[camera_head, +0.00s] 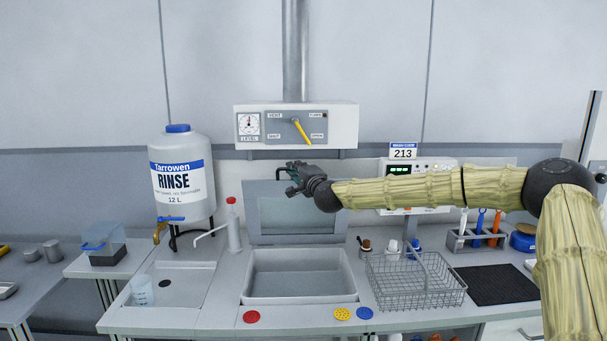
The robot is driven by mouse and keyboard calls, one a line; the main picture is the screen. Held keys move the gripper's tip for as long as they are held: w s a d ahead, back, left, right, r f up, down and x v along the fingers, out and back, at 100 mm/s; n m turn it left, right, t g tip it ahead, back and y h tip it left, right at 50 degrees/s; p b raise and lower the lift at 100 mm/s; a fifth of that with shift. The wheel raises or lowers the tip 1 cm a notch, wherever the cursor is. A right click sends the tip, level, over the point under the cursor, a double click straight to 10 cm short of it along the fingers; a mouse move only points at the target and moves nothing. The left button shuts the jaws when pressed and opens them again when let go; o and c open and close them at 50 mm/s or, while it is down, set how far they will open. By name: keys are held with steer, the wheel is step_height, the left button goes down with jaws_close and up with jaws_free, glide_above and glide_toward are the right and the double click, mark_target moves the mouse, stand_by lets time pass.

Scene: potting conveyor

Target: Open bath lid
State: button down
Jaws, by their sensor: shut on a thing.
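The bath (300,298) is a grey rectangular basin set in the bench at the middle, and its inside shows. The bath lid (272,215), a grey frame with a paler panel, stands raised and nearly upright at the bath's back edge. My gripper (290,180) is at the lid's top edge and is shut on the lid there. My dark wrist covers the lid's upper right part, and the exact grip is too small to see clearly.
A wire basket (415,283) stands right of the bath. A pump bottle (233,225) and the rinse tank (182,180) stand to the left. A control box (296,127) hangs above the lid. Red (251,317), yellow (342,314) and blue (365,313) discs lie along the front edge.

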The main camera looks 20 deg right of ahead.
steer(key=c, duration=1.5)
jaws_free()
steer(key=s, duration=0.8)
steer(key=s+f, duration=0.1)
steer(key=s, duration=0.3)
